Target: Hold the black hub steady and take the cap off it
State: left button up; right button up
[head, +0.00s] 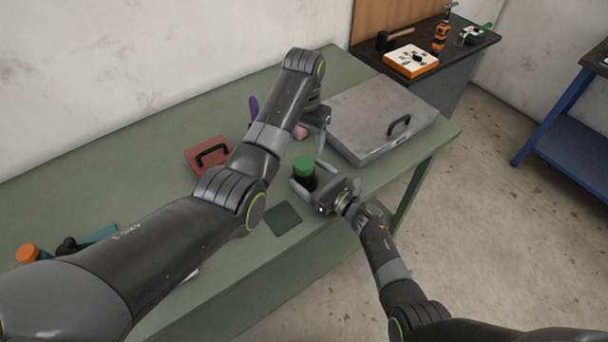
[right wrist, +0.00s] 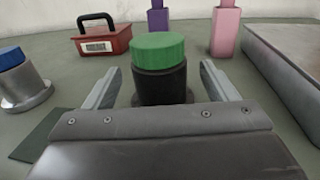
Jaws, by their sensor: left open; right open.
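The black hub (head: 305,181) stands upright on the green table with the green cap (head: 303,163) on top. In the right wrist view the green cap (right wrist: 158,50) sits on the black hub (right wrist: 160,86). My right gripper (head: 306,178) is open, with one finger on each side of the hub. Gaps show between the fingers and the hub in the right wrist view. My left gripper (head: 320,140) is open and empty, behind and above the cap, pointing downward. Its fingers are partly hidden, and it does not show in the right wrist view.
A grey metal case (head: 375,115) lies close on the right. A red box (head: 208,155) with a black handle stands left. Purple (right wrist: 158,20) and pink (right wrist: 226,30) posts stand behind. A blue-capped grey part (right wrist: 22,82) and dark mat (head: 284,218) are near the hub.

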aim_at(304, 163)
jog(key=shift+w+a, duration=0.35)
grip_shut()
pick_arm(q)
jog(key=m, duration=0.4)
jog(key=shift+f, duration=4)
